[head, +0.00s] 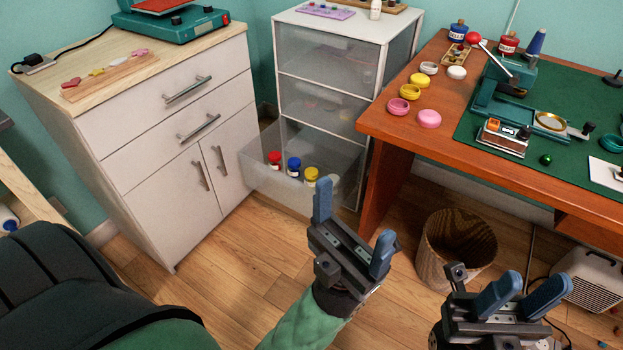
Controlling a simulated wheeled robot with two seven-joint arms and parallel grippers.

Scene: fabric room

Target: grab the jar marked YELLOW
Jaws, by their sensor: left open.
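A jar with a yellow lid (311,175) stands upright in the pulled-out bottom drawer (262,182) of the white drawer unit. A blue-lidded jar (293,166) and a red-lidded jar (274,159) stand to its left. A pale item (334,181), hard to make out, is at its right. Any writing on the jars is too small to read. My left gripper (353,216) is open and empty, nearer to me than the yellow-lidded jar and apart from it. One finger shows just below the jar.
The wooden desk (385,118) rises right of the drawer, with small pots and tools on top. A white cabinet (160,165) flanks the drawer's left. Floor in front of the cabinet is clear.

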